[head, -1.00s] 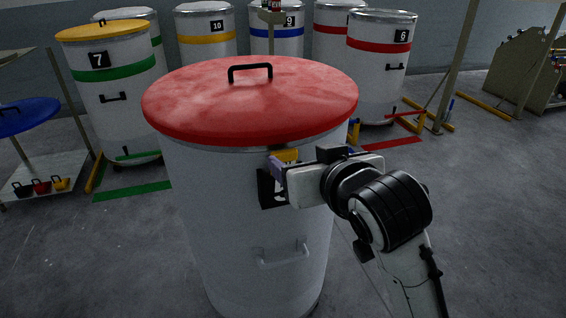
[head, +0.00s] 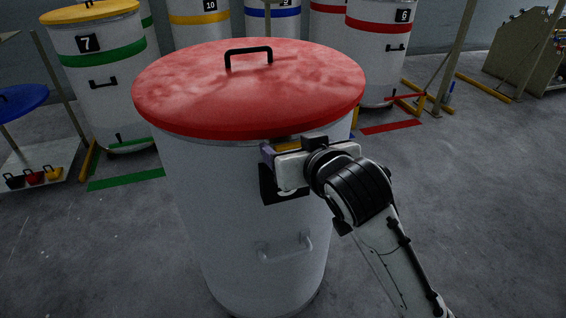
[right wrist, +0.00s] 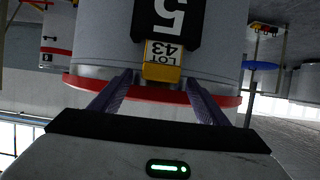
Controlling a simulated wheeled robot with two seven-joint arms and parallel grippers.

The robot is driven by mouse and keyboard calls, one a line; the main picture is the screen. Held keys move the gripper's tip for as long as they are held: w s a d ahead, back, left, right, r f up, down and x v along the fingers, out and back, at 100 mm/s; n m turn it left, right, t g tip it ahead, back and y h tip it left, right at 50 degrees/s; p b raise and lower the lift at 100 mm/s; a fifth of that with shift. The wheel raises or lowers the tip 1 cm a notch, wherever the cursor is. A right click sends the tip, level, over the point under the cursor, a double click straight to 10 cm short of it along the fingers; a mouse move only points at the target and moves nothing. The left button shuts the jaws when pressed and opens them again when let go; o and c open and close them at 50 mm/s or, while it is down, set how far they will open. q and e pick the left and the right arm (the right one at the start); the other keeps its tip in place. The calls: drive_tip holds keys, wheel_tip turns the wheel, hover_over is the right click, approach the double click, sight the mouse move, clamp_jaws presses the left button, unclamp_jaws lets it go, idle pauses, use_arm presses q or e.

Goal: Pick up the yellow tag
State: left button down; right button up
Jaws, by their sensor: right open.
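The yellow tag (right wrist: 163,62), marked "LOT 43", hangs on the front of the grey drum (right wrist: 105,35), beside its black number plate (right wrist: 165,20), which reads 5. The right wrist view is upside down. In the head view only a thin strip of the yellow tag (head: 288,146) shows under the red lid's rim, above my right gripper (head: 277,154). My right gripper's purple fingers (right wrist: 160,80) are open, one on each side of the tag, with nothing gripped. I cannot tell how far the tag lies between them. My left gripper is out of view.
The red lid (head: 240,90) with a black handle overhangs the drum just above my right gripper. A drum handle (head: 286,248) sticks out below. Other drums, including number 7 (head: 95,70), stand behind.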

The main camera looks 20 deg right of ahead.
drive_tip(key=c, duration=1.4)
drive_tip(key=shift+r, duration=0.1)
